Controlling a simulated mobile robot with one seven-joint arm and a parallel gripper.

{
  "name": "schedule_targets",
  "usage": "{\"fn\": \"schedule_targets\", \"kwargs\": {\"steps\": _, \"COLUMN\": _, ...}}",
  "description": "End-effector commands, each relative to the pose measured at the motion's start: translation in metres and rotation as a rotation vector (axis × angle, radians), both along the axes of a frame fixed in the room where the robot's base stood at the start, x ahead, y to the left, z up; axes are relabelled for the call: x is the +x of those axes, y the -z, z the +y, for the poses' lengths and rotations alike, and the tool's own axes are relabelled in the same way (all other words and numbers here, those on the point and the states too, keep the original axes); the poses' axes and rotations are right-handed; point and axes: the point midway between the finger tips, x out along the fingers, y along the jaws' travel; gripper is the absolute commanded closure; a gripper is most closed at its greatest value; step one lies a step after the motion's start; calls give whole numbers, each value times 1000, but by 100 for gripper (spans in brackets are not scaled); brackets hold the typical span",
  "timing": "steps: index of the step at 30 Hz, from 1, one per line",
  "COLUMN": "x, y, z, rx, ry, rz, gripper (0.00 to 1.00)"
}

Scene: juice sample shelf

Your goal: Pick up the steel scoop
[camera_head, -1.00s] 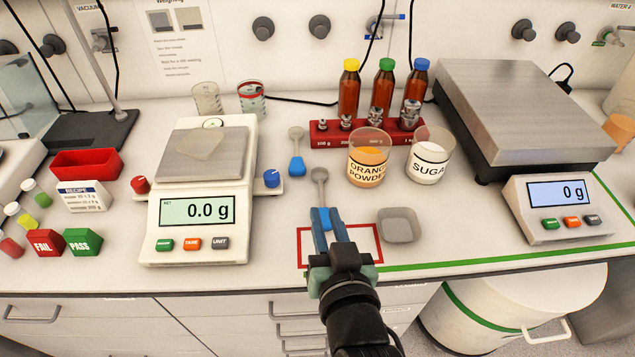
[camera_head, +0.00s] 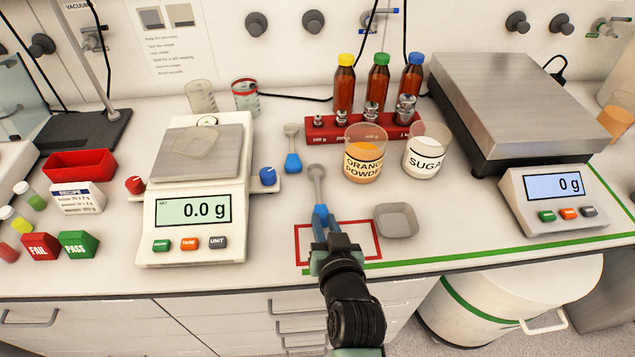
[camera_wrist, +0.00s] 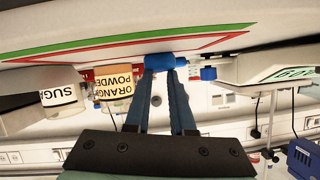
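A steel scoop (camera_head: 316,171) with a blue handle lies on the white bench, its bowl toward the wall. A second scoop (camera_head: 291,129) with a blue handle (camera_head: 292,164) lies just behind it to the left. My gripper (camera_head: 325,222) is at the handle end of the nearer scoop, its blue fingers pointing down toward it. In the wrist view, a blue handle (camera_wrist: 173,61) shows right at the fingertips, with a narrow gap between the fingers. The blue fingers and blue handle blend, so I cannot tell whether they grip it. The scoop still appears to rest on the bench.
A grey square dish (camera_head: 396,221) lies right of my gripper, beside a red marked rectangle (camera_head: 372,257). Beakers of orange powder (camera_head: 362,167) and sugar (camera_head: 426,158) stand behind. A small balance (camera_head: 190,245) is left, a large scale (camera_head: 520,100) right.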

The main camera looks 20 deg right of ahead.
Motion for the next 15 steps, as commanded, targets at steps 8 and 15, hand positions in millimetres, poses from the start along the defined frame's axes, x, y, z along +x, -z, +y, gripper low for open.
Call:
{"fn": "schedule_targets", "kwargs": {"steps": 8, "x": 31, "y": 11, "z": -7, "rx": 1, "ry": -1, "rz": 0, "gripper": 78}}
{"fn": "schedule_targets", "kwargs": {"steps": 15, "x": 35, "y": 13, "z": -8, "rx": 0, "ry": 0, "rz": -1, "gripper": 78}}
